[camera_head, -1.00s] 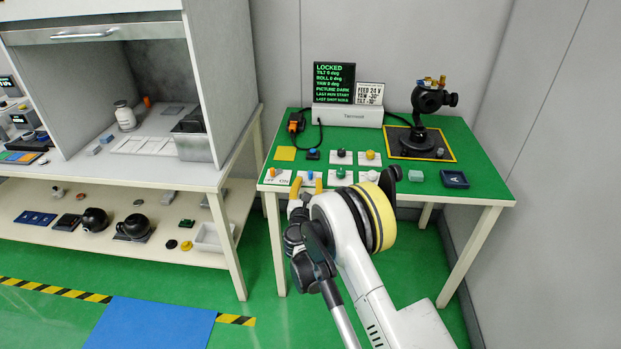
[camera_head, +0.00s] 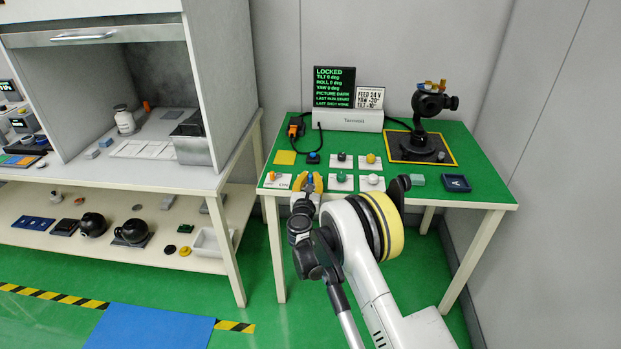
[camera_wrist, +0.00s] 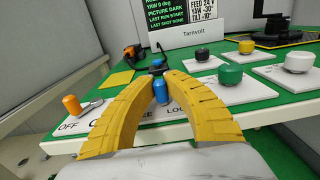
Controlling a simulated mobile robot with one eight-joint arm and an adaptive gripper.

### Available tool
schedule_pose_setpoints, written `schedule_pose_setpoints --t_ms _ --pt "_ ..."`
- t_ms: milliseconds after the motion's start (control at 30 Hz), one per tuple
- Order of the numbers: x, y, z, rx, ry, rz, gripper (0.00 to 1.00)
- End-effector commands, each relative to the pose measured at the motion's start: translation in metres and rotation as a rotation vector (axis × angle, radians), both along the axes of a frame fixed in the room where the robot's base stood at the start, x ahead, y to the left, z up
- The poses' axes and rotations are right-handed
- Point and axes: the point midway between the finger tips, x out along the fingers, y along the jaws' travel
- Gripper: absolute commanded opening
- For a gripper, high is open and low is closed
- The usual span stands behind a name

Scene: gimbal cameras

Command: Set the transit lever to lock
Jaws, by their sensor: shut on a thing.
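The transit lever has a blue knob (camera_wrist: 162,92) and stands on a white plate at the front edge of the green table. It also shows in the head view as a small blue spot (camera_head: 310,182). The plate's lettering is partly hidden by my fingers; "EE" shows on the left and "LO" on the right. My gripper (camera_wrist: 160,78) has its two yellow fingers shut on the blue knob, one on each side. The knob looks roughly upright. The display (camera_head: 333,87) at the back reads "LOCKED" in its top line.
An orange lever (camera_wrist: 71,104) on a plate marked "OFF" stands close to the left. Green (camera_wrist: 230,75), white, black and yellow knobs stand on plates to the right. A black gimbal camera (camera_head: 428,105) stands at the back right. A blue tray (camera_head: 456,183) lies at the right.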

Motion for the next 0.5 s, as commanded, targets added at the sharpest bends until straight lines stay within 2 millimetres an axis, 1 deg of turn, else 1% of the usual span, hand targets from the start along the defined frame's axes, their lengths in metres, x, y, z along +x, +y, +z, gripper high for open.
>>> schedule_pose_setpoints --t_ms 67,200,400,500 --pt "0.001 -0.003 0.0 0.0 0.0 0.024 0.0" --pt "0.002 -0.009 0.0 0.0 0.0 0.132 0.0" --pt "0.004 -0.013 0.0 0.0 0.0 0.295 0.0" --pt "0.004 -0.013 0.0 0.0 0.0 0.339 0.0"
